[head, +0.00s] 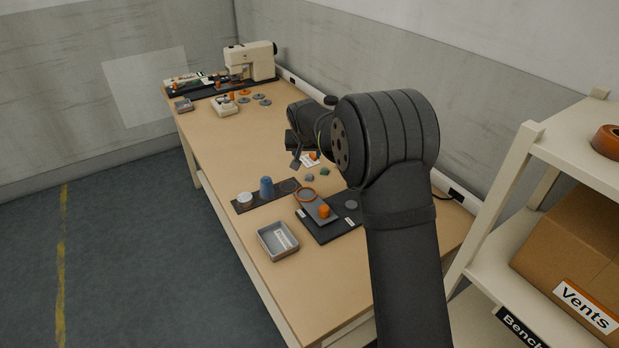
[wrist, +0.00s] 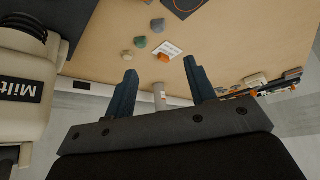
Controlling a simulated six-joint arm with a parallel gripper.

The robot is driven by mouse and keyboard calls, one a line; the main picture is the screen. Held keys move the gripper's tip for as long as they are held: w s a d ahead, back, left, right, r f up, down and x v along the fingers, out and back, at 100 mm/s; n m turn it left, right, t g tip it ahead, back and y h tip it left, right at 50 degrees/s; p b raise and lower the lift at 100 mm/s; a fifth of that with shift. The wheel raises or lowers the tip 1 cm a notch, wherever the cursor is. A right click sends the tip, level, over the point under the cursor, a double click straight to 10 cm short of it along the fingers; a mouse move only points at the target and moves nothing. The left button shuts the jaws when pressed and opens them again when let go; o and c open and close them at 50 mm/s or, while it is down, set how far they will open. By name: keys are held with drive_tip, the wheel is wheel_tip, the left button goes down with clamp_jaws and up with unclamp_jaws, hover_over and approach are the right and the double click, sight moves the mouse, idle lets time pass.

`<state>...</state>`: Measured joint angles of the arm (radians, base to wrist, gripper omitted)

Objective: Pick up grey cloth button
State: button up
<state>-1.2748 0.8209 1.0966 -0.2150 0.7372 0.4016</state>
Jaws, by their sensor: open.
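The grey cloth button (wrist: 158,25) lies on the bench in the wrist view, small and rounded, beyond my fingertips. It seems to be the small dull piece (head: 309,178) near the orange-rimmed ring in the head view. A green button (wrist: 140,41) and a tan button (wrist: 126,54) lie in a row with it.
A sewing machine (head: 250,60) stands at the far end. The bench's middle is mostly clear.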

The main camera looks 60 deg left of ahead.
approach(309, 175)
drive_tip(key=x, duration=0.2)
drive_tip(key=shift+a+f, duration=0.15)
drive_tip(key=shift+f, duration=0.25)
drive_tip(key=shift+x, duration=2.7)
drive_tip(key=shift+r, duration=0.1)
drive_tip(key=c, duration=1.1)
